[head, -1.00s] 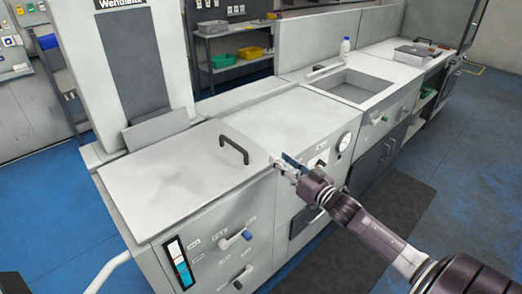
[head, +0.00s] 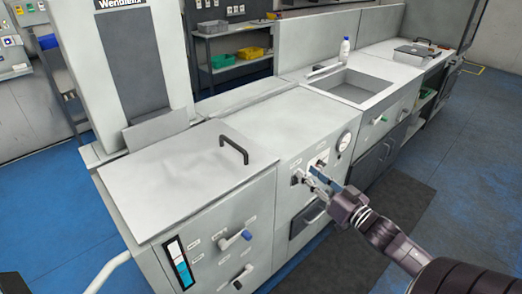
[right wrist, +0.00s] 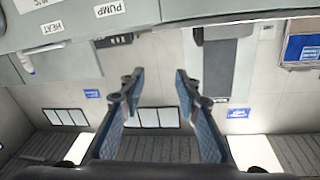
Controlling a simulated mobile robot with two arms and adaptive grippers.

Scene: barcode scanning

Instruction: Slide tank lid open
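The tank lid (head: 178,188) is a flat light-grey plate on top of the left cabinet, with a black bar handle (head: 233,150) near its right edge. The plate covers the tank top, and what lies under it is hidden. My right gripper (head: 317,179) is in front of the cabinet's control panel, to the right of and below the handle, apart from it. In the right wrist view the two blue-padded fingers (right wrist: 158,83) are spread with nothing between them. My left gripper is not in view.
The middle worktop (head: 285,125) right of the lid is bare. A sink basin (head: 352,86) and a white bottle (head: 345,47) are farther right.

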